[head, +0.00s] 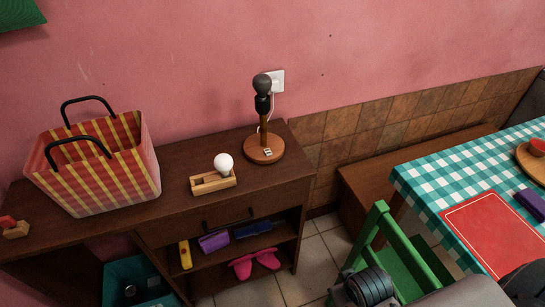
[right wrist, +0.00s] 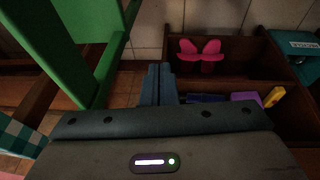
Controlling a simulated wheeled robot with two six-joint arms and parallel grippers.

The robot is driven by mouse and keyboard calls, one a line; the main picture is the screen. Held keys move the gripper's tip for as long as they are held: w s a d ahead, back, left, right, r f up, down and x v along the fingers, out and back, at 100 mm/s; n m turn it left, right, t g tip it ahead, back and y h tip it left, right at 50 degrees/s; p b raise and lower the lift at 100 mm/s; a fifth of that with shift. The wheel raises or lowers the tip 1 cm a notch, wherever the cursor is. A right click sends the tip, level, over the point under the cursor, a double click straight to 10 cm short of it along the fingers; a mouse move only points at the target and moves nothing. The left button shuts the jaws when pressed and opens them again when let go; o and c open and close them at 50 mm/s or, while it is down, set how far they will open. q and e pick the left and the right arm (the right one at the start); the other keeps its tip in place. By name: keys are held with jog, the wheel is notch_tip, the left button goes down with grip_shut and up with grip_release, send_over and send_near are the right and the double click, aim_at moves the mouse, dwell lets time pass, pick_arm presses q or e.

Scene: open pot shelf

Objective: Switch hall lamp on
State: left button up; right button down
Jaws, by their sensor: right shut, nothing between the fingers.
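The hall lamp (head: 264,118) stands upright on the right end of the brown wooden cabinet, against the pink wall. It has a round wooden base (head: 257,153) with a small pale switch (head: 267,152), a wooden stem, a black socket and a dull grey bulb (head: 262,84). The bulb shows no glow. A white bulb (head: 223,162) rests in a small wooden holder (head: 199,189) left of the lamp. My right gripper (right wrist: 157,71) is shut and empty, beside the green chair and before the lower shelf, away from the lamp. My left gripper is not in view.
A striped bag (head: 103,165) stands on the cabinet's left. Lower shelves hold a pink item (head: 256,264), which also shows in the right wrist view (right wrist: 198,50). A green chair (head: 405,257) and a checkered table (head: 437,171) are at the right. A cord runs to the wall outlet (head: 278,80).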

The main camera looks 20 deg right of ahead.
jog(key=v, duration=0.7)
jog(key=w+a+r+t, duration=0.2)
jog(key=w+r, duration=0.4)
jog(key=w, duration=0.4)
jog(key=w+a+r+t, duration=0.3)
jog(key=w+r+t, duration=0.2)
jog(key=w, duration=0.5)
jog(key=w+a+r+t+y, duration=0.1)
jog(key=w+a+r+t, duration=0.1)
jog(key=w+r, duration=0.6)
jog(key=shift+w+a+t, duration=0.15)
jog(key=shift+w+t, duration=0.65)
jog(key=shift+w, duration=0.15)
send_over(268, 151)
jog(key=s, duration=0.3)
notch_tip(268, 151, down, 4)
jog(key=shift+w+r+p, duration=0.15)
jog(key=shift+r+p, duration=0.1)
jog(key=shift+p, duration=0.2)
notch_tip(268, 151, down, 3)
jog(key=shift+r, duration=0.2)
jog(key=shift+s+f, duration=0.2)
jog(key=shift+f, duration=0.55)
